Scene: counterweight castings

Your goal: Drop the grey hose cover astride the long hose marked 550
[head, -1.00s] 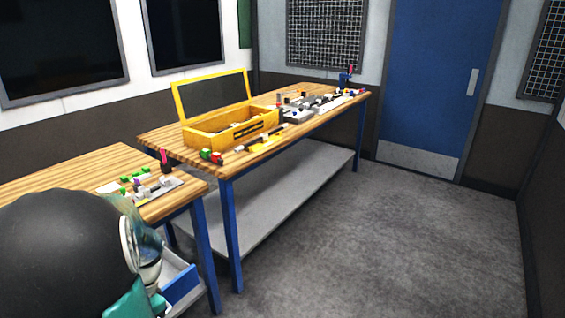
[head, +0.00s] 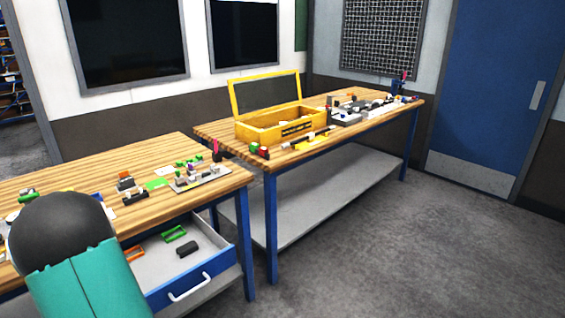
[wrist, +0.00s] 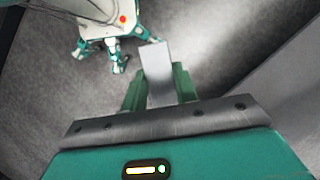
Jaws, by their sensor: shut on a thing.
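In the wrist view my gripper (wrist: 158,88) is shut on a light grey, flat-sided piece, the grey hose cover (wrist: 156,62), which stands out past the green fingers. Below it in that view is only grey floor and part of my own body, so the cover is held clear of any bench. In the head view my gripper and the cover are out of sight; only a dark, rounded and teal part of my arm shows at lower left. I cannot make out the long hose marked 550; no such marking is readable among the small bench items.
The near wooden bench (head: 70,180) carries several small parts and a grey plate (head: 207,181). Its blue drawer (head: 193,285) is open, with coloured pieces inside. The far bench (head: 222,131) holds an open yellow box (head: 283,131) and more parts. Floor at right is clear.

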